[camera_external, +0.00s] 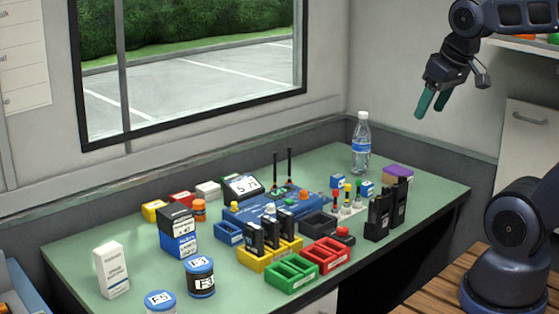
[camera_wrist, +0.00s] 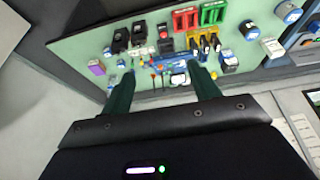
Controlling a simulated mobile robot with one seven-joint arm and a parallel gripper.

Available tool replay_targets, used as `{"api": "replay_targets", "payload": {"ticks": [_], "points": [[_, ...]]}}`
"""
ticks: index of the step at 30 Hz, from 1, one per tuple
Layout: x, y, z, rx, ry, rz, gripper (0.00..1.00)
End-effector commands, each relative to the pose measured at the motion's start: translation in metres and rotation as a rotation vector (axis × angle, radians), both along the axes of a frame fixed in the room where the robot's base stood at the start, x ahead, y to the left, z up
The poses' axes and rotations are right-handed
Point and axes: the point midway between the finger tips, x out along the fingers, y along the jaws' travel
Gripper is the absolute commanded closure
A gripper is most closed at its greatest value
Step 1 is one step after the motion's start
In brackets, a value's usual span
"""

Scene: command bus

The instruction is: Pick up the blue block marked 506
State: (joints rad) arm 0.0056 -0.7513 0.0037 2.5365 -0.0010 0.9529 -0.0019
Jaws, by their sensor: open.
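The number 506 is not legible on any block. Two small blue blocks with white labels, one left (camera_external: 337,182) and one right (camera_external: 367,188), sit near the back right of the green table. A larger blue block (camera_external: 179,246) with a white label sits at the left with a black block (camera_external: 175,220) on top of it. I cannot tell which is 506. My gripper (camera_external: 431,112) is open and empty, high above the table's right end and apart from everything. In the wrist view my gripper (camera_wrist: 162,72) shows two spread green fingers, the table beyond.
A water bottle (camera_external: 361,145) stands at the back right. Black radios (camera_external: 379,216) stand upright near the right blocks. Red and green trays (camera_external: 291,272), a blue console (camera_external: 273,205) with antennas and a white box (camera_external: 112,270) crowd the table. The front left has some bare surface.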

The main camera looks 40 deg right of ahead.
Motion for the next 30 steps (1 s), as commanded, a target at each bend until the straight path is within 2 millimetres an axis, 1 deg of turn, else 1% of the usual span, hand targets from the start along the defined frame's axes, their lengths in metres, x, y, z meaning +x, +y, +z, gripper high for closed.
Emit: {"api": "replay_targets", "payload": {"ticks": [2, 5, 12, 14, 21, 26, 30], "points": [[0.008, -0.004, -0.001, -0.01, -0.006, -0.009, 0.39], [0.027, -0.016, -0.005, -0.039, -0.024, -0.029, 0.39], [0.093, -0.062, -0.02, -0.139, -0.098, -0.072, 0.39], [0.108, -0.074, -0.025, -0.163, -0.117, -0.077, 0.39], [0.165, -0.121, -0.049, -0.241, -0.187, -0.075, 0.39], [0.198, -0.152, -0.07, -0.277, -0.231, -0.056, 0.39], [0.223, -0.177, -0.092, -0.295, -0.269, -0.032, 0.39]]}}
